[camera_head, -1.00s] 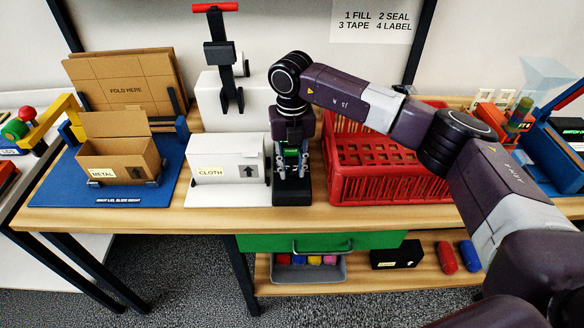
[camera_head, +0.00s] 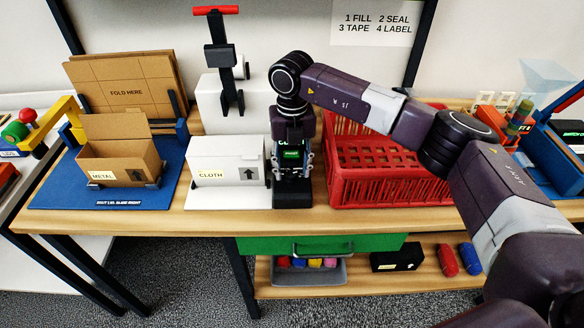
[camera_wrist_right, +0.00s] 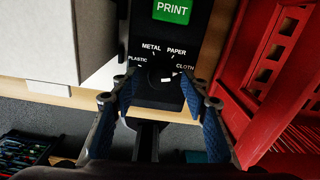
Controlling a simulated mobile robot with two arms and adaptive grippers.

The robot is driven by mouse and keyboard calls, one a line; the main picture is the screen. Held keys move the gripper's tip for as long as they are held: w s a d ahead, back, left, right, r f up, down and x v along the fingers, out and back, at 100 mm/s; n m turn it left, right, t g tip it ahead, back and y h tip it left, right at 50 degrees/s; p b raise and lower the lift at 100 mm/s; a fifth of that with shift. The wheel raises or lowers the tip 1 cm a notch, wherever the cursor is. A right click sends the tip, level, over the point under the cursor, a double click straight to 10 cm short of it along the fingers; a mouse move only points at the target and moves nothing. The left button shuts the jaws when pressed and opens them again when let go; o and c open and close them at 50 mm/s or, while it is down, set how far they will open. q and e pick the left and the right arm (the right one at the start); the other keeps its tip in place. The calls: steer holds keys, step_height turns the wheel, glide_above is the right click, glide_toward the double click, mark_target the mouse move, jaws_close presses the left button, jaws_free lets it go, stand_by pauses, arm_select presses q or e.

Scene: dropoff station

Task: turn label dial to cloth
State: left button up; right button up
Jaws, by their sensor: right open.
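The black label printer (camera_head: 292,197) stands at the table's front edge, between the white box and the red crate. In the right wrist view its label dial (camera_wrist_right: 158,72) is a dark knob below the green PRINT button (camera_wrist_right: 172,11). PLASTIC, METAL, PAPER and CLOTH (camera_wrist_right: 185,68) are printed around it. A small white mark on the dial sits right of centre, on the CLOTH side; its exact alignment is hard to tell. My right gripper (camera_wrist_right: 160,88) is open, with one finger on each side of the dial, apparently clear of it. My left gripper is not in view.
A white box labelled CLOTH (camera_head: 228,170) stands close left of the printer. A red crate (camera_head: 390,190) stands close right. A cardboard box labelled METAL (camera_head: 122,162) is on a blue mat (camera_head: 60,190). A green drawer (camera_head: 320,243) is below.

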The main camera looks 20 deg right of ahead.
mark_target(292, 173)
step_height(292, 173, up, 12)
steer(key=shift+f, duration=0.15)
stand_by(0.6)
